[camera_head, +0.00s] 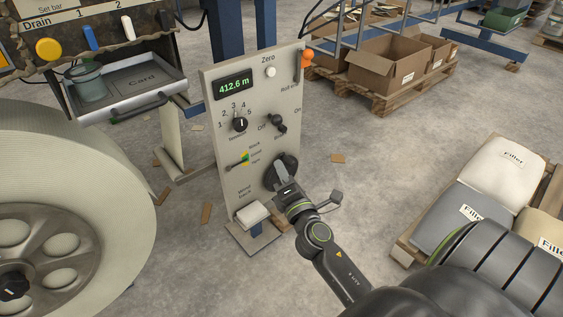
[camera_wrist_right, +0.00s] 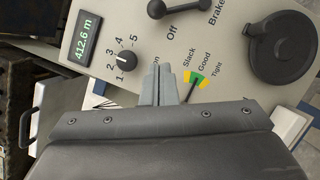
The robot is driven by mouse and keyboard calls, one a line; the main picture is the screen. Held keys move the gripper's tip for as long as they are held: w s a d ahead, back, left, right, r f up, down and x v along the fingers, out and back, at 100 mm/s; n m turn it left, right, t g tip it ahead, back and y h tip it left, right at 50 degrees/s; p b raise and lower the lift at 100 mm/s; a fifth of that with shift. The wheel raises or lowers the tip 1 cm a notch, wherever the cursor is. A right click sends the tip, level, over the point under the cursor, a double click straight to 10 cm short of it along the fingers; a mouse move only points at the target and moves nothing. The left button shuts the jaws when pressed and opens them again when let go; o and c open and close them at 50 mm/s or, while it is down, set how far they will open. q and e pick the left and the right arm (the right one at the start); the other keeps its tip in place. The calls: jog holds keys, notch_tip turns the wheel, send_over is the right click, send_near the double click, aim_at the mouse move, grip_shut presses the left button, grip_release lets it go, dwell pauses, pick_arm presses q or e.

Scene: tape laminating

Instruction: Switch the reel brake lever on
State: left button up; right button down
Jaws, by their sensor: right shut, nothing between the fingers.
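The reel brake lever (camera_head: 277,123) is a small black lever on the grey panel, between the marks Off at its left and On at its upper right. I cannot tell clearly which mark it points to. In the right wrist view the lever (camera_wrist_right: 180,8) is cut by the top edge, above the word Off. My right gripper (camera_head: 284,184) is below the lever, over the large round black dial in the head view. In the right wrist view its fingertips (camera_wrist_right: 160,68) are together and empty, between the tension knob and the gauge, apart from the lever. My left gripper is not in view.
The panel (camera_head: 226,118) also carries a 412.6 m display (camera_head: 233,88), a white Zero button (camera_head: 270,72), a tension knob (camera_head: 239,124), a Slack-Good-Tight gauge (camera_head: 241,158) and an orange-tipped lever (camera_head: 307,59). A large reel (camera_head: 135,180) stands left. Floor right of the panel is mostly clear.

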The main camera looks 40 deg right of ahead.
aim_at(279, 124)
jog(key=w+d+r, duration=0.3)
jog(key=w+d, duration=0.2)
jog(key=w, duration=0.4)
jog(key=shift+w, duration=0.25)
jog(key=shift+d+r+p, duration=0.15)
jog(key=shift+p, duration=0.25)
